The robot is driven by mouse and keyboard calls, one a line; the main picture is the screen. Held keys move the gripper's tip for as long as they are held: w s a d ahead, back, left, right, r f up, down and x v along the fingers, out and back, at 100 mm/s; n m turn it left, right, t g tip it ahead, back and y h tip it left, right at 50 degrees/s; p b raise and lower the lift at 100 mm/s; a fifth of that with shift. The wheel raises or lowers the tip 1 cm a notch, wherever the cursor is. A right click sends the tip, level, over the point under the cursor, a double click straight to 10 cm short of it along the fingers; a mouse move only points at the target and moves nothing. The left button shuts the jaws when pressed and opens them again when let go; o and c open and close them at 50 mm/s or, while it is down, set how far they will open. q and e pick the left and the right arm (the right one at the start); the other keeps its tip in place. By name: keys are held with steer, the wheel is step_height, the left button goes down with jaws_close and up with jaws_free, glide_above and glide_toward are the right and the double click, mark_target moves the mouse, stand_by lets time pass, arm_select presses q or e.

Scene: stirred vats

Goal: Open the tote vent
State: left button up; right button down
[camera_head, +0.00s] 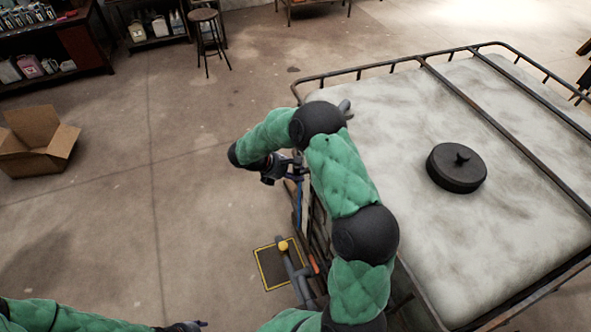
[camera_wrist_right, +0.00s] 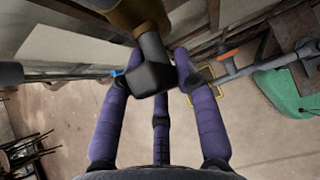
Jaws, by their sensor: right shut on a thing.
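The tote (camera_head: 400,125) is a large whitish block in a rusty metal cage, at the right of the head view. A black round lid (camera_head: 457,168) with a small knob sits on its top. My right gripper (camera_head: 296,172) is at the tote's left side. In the right wrist view, its purple fingers (camera_wrist_right: 152,85) are closed around a dark grey handle (camera_wrist_right: 152,77) on a grey stem below a brass-coloured body (camera_wrist_right: 137,15). Whether this handle is the vent's cannot be told. My left gripper (camera_head: 188,326) is partly visible at the bottom edge; its fingers are unclear.
A grey pipe (camera_head: 295,272) with a yellow-topped part (camera_head: 283,245) stands low beside the tote, above a yellow-edged floor square (camera_head: 262,270). An open cardboard box (camera_head: 38,140) lies at left. A stool (camera_head: 204,16) stands at the back. The floor between is clear.

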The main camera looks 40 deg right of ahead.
stand_by(0.5)
steer(key=c, duration=0.9)
jaws_free()
steer(key=v, duration=1.2)
steer(key=shift+w, duration=0.1)
